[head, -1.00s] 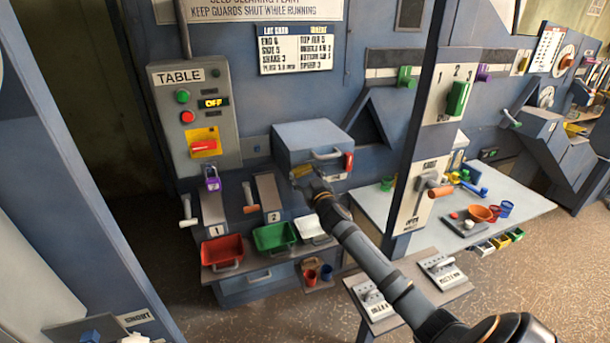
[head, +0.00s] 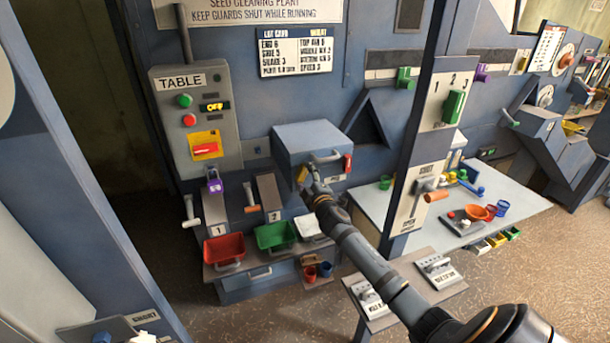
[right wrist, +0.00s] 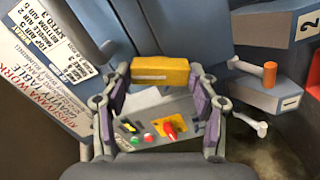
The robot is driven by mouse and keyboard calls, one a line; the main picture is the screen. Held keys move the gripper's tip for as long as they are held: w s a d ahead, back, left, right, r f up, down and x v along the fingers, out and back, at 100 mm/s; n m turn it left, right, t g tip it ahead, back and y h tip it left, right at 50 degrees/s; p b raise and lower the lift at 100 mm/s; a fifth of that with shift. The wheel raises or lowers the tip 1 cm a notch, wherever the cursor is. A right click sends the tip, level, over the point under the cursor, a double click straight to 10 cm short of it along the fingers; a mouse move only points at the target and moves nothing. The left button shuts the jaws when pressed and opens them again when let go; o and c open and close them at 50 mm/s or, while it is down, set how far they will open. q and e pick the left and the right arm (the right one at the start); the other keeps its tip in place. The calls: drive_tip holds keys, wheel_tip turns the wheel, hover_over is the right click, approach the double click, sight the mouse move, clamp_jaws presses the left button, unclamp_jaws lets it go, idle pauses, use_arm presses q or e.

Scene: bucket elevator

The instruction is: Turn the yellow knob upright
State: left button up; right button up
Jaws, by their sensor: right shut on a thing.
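The yellow knob (head: 302,174) is a short bar at the left front edge of the blue-grey box. In the head view it is small, partly hidden by my right gripper, and looks close to upright with some tilt. In the right wrist view the yellow knob (right wrist: 160,70) lies across the picture between the two fingers. My right gripper (head: 309,183) is shut on it; its purple finger pads show in the right wrist view (right wrist: 160,102). My left gripper is not in view.
The blue-grey box (head: 308,138) has a front handle and a red latch (head: 347,163). The TABLE panel (head: 196,125) stands to the left, with a red switch on a yellow plate. Red (head: 223,250) and green (head: 274,236) trays sit below. A post (head: 428,130) stands to the right.

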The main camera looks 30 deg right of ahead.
drive_tip(key=n+p, duration=0.1)
drive_tip(key=n, duration=0.3)
drive_tip(key=shift+n, duration=0.3)
drive_tip(key=shift+p, duration=0.3)
drive_tip(key=o, duration=1.1)
drive_tip(key=shift+o, duration=0.2)
drive_tip(key=shift+s+f, duration=0.1)
drive_tip(key=shift+s, duration=0.2)
drive_tip(key=v, duration=1.1)
drive_tip(key=shift+s+a, duration=0.2)
drive_tip(key=shift+a, duration=0.05)
